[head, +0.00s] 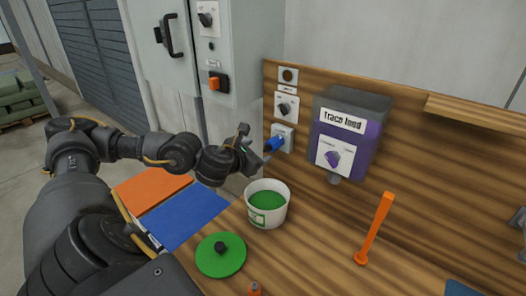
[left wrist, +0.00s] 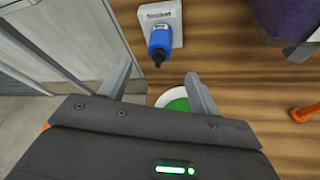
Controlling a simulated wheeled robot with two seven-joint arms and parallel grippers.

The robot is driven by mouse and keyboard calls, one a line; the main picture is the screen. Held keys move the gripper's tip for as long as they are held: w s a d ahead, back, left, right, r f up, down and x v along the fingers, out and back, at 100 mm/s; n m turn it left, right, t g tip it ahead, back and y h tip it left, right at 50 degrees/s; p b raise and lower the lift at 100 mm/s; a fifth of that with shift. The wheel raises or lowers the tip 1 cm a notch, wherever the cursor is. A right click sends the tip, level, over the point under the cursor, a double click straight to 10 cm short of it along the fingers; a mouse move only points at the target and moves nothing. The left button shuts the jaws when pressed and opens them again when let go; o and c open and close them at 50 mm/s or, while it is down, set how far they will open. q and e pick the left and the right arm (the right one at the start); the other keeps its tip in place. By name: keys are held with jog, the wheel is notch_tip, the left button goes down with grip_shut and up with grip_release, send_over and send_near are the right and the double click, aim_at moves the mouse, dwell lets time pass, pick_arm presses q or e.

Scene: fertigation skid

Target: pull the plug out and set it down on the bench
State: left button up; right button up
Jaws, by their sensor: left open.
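The blue plug (head: 274,144) sits in the light-grey socket box (head: 287,133) on the wooden back panel. The left wrist view shows the plug (left wrist: 160,40) and the socket plate (left wrist: 174,14), with the plug's dark end towards me. My left gripper (head: 256,145) is open and empty, just in front of the plug. In the left wrist view its two fingers (left wrist: 160,78) stand apart, and the plug lies beyond their tips, roughly in line with the gap. The wooden bench (head: 325,235) is below. My right gripper is not in view.
A white tub (head: 281,214) with green contents stands below the plug.

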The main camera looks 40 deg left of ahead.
aim_at(268, 147)
pick_arm(q)
jog(key=p+x, duration=0.1)
jog(key=x, duration=0.8)
jog(key=shift+w+a, duration=0.1)
jog(key=shift+w, duration=0.2)
jog(key=shift+w+a+f, duration=0.1)
jog(key=shift+w+f, duration=0.1)
jog(key=shift+w, duration=0.1)
jog(key=shift+s, duration=0.1)
jog(key=c, duration=1.2)
jog(key=shift+o, duration=0.2)
